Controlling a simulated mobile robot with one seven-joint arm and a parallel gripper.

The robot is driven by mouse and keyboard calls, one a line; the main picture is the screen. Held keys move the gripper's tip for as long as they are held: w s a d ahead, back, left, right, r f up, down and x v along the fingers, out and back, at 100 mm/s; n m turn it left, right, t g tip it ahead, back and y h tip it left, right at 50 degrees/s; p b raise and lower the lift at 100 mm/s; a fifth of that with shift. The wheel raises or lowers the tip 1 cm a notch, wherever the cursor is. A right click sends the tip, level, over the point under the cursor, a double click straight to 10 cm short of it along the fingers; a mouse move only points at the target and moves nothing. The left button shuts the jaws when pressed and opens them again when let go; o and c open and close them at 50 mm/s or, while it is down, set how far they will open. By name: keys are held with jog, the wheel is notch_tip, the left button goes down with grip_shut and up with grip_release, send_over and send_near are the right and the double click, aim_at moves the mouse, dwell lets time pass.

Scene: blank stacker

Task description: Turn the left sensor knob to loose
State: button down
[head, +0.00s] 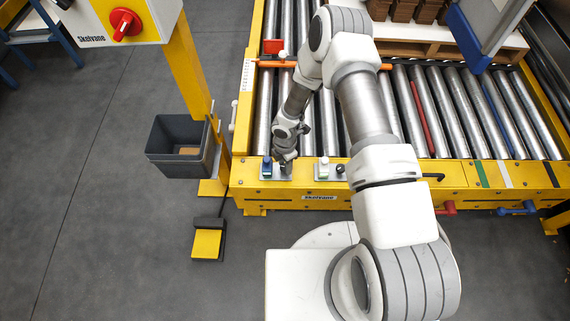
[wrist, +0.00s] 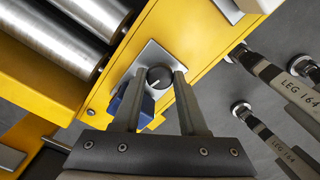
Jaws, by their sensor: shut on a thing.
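The left sensor knob (wrist: 159,77) is a round black knob with a white mark on its face, set on a pale metal plate (wrist: 150,58). A blue sensor body (wrist: 118,103) sits beside it, partly behind a finger. My gripper (wrist: 159,74) is shut on the knob, one finger on each side. In the head view my gripper (head: 284,160) is at the left plate on the yellow front rail and covers the knob, next to the blue sensor (head: 266,165). I cannot read any label around the knob.
A second sensor (head: 323,165), white, stands on its own plate to the right on the yellow rail (head: 400,174). Steel rollers (head: 435,110) lie behind the rail. A dark bin (head: 180,145), a yellow post and a yellow pedal (head: 207,243) are at left.

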jog(key=n, duration=0.4)
jog(key=shift+n, duration=1.9)
jog(key=shift+c, duration=2.2)
grip_release()
jog(key=shift+r, duration=0.1)
notch_tip(320, 180, up, 17)
jog(key=p, duration=0.6)
jog(key=shift+p, duration=0.35)
jog(key=shift+r, duration=0.1)
